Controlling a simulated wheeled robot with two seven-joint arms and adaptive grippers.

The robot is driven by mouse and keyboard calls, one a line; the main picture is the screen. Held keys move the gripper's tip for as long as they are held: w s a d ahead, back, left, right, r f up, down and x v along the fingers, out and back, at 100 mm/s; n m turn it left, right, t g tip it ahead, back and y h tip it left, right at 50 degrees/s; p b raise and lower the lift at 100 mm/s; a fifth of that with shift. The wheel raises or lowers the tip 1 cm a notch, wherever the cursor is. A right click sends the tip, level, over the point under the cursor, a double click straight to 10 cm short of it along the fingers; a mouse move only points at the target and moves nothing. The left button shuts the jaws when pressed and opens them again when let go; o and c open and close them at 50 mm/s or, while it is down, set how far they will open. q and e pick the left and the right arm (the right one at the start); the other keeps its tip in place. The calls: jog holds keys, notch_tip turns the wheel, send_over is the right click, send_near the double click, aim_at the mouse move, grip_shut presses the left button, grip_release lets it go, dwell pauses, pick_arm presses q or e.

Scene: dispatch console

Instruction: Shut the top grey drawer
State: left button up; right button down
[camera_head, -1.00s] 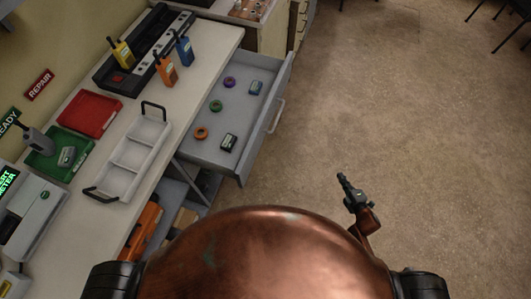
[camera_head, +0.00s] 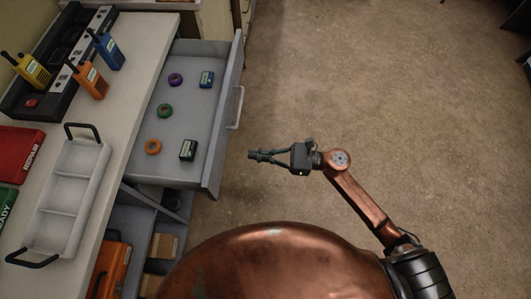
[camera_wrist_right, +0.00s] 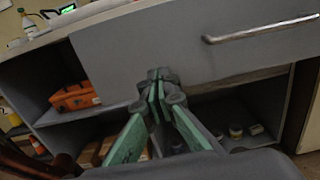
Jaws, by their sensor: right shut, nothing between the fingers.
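The top grey drawer (camera_head: 211,150) stands pulled out from under the white counter in the head view. It holds several coloured rings and two small boxes. Its handle (camera_head: 236,107) is on the front face. My right gripper (camera_head: 252,155) is shut and empty, out in front of the drawer face and apart from it, its fingers pointing toward it. In the right wrist view the drawer front (camera_wrist_right: 150,45) fills the upper middle behind the shut fingertips (camera_wrist_right: 158,80), with the handle (camera_wrist_right: 262,30) to the upper right. My left gripper is not in view.
The counter (camera_head: 125,110) carries a white tray (camera_head: 70,195), red and green trays and several radios (camera_head: 108,50). Below is an open shelf with an orange case (camera_head: 110,268). The floor (camera_head: 370,90) right of the drawer is clear.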

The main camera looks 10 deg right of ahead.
aim_at(222, 151)
jog(key=x, duration=0.7)
jog(key=shift+a+f, duration=0.1)
jog(key=shift+w+a+b, duration=0.2)
jog(key=shift+a+b, duration=0.1)
jog(key=shift+a, duration=0.1)
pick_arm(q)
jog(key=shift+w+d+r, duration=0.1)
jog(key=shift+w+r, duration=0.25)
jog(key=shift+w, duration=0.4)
